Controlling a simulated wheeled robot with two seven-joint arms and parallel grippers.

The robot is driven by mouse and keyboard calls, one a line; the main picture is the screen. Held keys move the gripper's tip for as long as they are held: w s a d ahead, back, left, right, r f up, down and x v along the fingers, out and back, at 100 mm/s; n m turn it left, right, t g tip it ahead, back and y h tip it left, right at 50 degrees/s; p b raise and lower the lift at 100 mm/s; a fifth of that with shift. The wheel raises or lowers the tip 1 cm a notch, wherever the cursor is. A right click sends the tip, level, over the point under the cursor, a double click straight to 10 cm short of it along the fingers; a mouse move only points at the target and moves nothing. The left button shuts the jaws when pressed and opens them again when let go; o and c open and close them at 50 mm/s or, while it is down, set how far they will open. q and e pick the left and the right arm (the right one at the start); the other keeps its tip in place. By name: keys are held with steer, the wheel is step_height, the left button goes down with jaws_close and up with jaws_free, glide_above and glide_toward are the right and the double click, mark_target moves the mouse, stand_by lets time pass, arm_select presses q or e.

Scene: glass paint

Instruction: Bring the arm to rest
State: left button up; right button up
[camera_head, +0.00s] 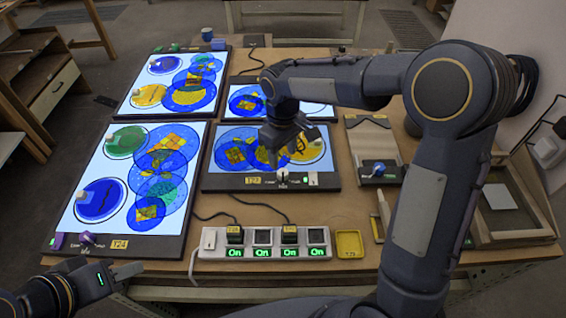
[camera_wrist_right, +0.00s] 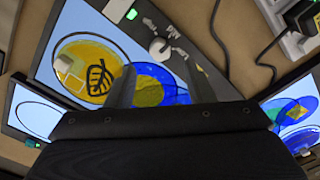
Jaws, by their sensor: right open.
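My right arm reaches in from the right, and its gripper (camera_head: 287,150) hangs over the front middle light panel (camera_head: 215,180), labelled T23. In the right wrist view the two fingers of the right gripper (camera_wrist_right: 165,78) stand apart with nothing between them. The panel's white knob (camera_wrist_right: 160,48) and a yellow disc with a black leaf drawing (camera_wrist_right: 95,75) lie beyond the fingers. My left gripper (camera_head: 122,272) is low at the left, in front of the table's front edge, with no object seen in it; its finger gap is unclear.
Three other lit panels (camera_head: 185,215) with blue, green and yellow discs lie on the table. A power strip (camera_head: 208,240) with several switches reading "On" is at the front, beside a yellow tray (camera_head: 349,244). A wooden frame (camera_head: 515,235) stands at the right.

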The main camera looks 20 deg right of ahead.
steer(key=shift+r, duration=0.6)
steer(key=s+d+r+m+t+y, duration=0.25)
steer(key=s+d+r, duration=0.35)
steer(key=s, duration=0.4)
steer(key=s+f+m+t+y, duration=0.1)
steer(key=s+m+t, duration=0.2)
steer(key=s, duration=1)
steer(key=shift+s+d+m, duration=0.4)
steer(key=shift+d+m, duration=0.05)
steer(key=shift+m, duration=0.9)
